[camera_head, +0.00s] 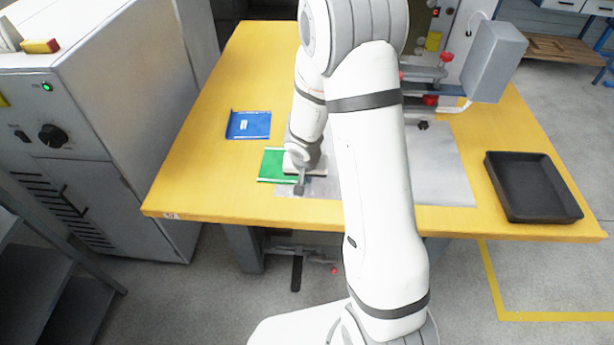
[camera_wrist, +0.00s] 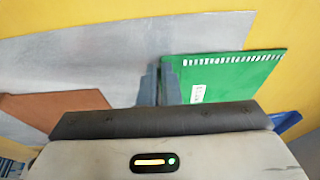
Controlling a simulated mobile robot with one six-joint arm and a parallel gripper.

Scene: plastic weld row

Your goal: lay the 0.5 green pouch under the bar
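The green pouch (camera_head: 272,166) lies near the table's front left, beside and partly behind my wrist. In the wrist view the green pouch (camera_wrist: 235,78) shows a white label and a striped white edge. My gripper (camera_head: 300,186) is low over the table at the pouch's right side. In the wrist view my gripper's fingers (camera_wrist: 158,88) are close together at the pouch's edge; whether they pinch it I cannot tell. The welding machine with its bar (camera_head: 428,76) stands at the back right, partly hidden by my arm.
A blue pouch (camera_head: 248,125) lies behind the green one. A grey sheet (camera_head: 440,165) covers the table's middle. A black tray (camera_head: 533,187) stands at the right. A brown flat piece (camera_wrist: 50,108) shows in the wrist view. A grey cabinet (camera_head: 110,110) stands left of the table.

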